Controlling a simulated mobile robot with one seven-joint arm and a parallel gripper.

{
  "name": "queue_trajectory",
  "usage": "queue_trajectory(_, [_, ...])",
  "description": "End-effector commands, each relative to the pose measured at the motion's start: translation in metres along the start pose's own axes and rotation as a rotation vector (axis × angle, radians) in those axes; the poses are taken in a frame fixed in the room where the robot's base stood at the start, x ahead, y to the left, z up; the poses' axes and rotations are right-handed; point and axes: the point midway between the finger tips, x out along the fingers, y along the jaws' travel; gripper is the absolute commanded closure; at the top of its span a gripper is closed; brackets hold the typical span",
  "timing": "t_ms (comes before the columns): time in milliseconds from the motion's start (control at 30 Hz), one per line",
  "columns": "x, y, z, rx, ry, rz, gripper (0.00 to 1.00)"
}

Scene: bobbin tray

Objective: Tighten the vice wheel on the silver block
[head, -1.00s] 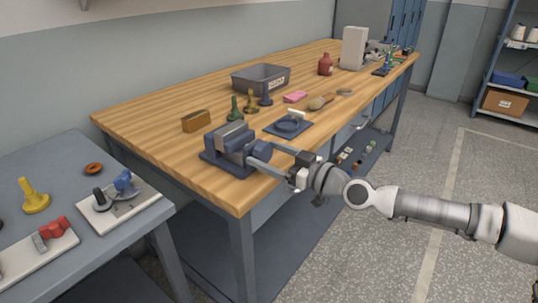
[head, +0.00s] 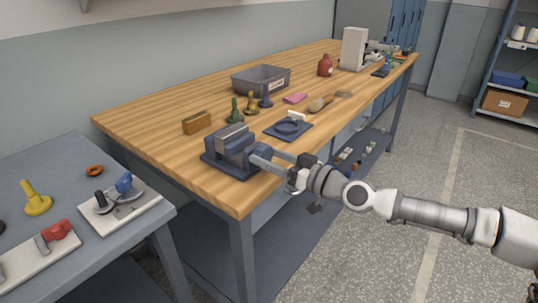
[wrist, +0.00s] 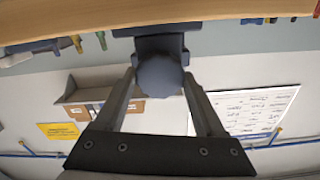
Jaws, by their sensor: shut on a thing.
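The blue vice (head: 228,163) stands at the near corner of the wooden bench, with the silver block (head: 232,130) between its jaws. Its wheel (wrist: 160,76) shows in the wrist view as a dark blue-grey round knob; in the head view my fingers largely hide it. My gripper (head: 264,158) reaches in from the right, level with the vice's right side. Its two fingers lie on either side of the wheel and are shut on it. Whether the jaws press tightly on the block cannot be told.
A lower side table (head: 75,255) is at left. The floor at right is clear.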

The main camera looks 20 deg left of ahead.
Motion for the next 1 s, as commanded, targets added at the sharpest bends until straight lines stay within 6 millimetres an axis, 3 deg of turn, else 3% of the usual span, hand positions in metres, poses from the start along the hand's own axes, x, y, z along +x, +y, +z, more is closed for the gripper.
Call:
queue_trajectory(500, [0.0000, 0.0003, 0.0001, 0.335, -0.002, -0.001, 0.84])
queue_trajectory(1000, [0.0000, 0.0006, 0.0008, 0.402, -0.002, -0.001, 0.84])
